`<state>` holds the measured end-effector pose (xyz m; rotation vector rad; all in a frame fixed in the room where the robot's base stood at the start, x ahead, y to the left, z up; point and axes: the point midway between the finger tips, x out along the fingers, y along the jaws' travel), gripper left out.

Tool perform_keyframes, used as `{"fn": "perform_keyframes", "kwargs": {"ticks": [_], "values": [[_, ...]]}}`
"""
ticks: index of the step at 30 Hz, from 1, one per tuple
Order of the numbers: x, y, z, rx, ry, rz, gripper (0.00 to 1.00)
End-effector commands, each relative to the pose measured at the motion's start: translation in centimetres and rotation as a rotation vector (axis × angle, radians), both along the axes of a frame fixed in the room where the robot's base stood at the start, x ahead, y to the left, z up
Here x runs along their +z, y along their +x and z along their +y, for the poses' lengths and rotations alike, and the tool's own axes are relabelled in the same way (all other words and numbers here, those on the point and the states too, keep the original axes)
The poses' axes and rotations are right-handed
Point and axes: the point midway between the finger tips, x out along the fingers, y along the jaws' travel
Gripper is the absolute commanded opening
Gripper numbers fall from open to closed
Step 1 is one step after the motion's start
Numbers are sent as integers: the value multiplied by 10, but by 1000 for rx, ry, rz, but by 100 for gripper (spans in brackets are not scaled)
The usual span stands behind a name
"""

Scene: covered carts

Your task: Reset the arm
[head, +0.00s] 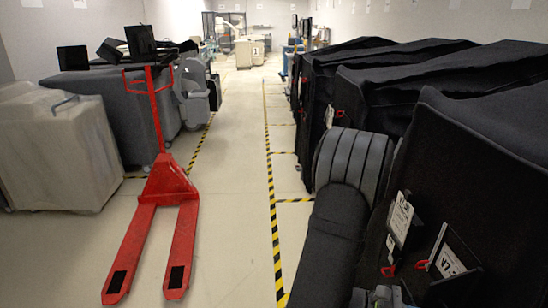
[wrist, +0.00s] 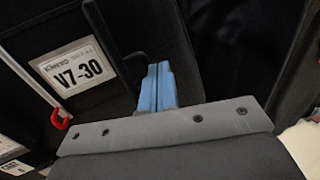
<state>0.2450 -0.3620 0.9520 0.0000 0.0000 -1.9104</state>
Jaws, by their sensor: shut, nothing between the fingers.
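My gripper (wrist: 158,86) shows in the wrist view with its two blue fingers pressed together and nothing between them. It is in front of a black-covered cart, near a white label card (wrist: 76,74) reading V7-30. I cannot tell whether the fingers touch the cover. In the head view my dark arm reaches down along the right side, beside the nearest black cart (head: 475,165). A label card starting with V7 (head: 449,262) hangs on that cart's front.
Black-covered carts (head: 375,85) line the right side. A red pallet jack (head: 168,185) stands on the left by grey covered carts (head: 58,150). The aisle floor (head: 235,170) between is clear, with yellow-black tape (head: 271,190). Red hooks (wrist: 60,120) hang near the labels.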

Motion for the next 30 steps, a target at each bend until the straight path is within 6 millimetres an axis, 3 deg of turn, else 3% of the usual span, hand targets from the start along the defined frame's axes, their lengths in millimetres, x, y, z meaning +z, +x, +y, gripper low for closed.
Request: {"fn": "perform_keyframes", "kwargs": {"ticks": [6,19,23,30], "values": [[0,0,-14,0,0,0,0],[0,0,-15,1,0,0,0],[0,1,-6,3,0,1,0],[0,2,27,6,1,1,0]]}}
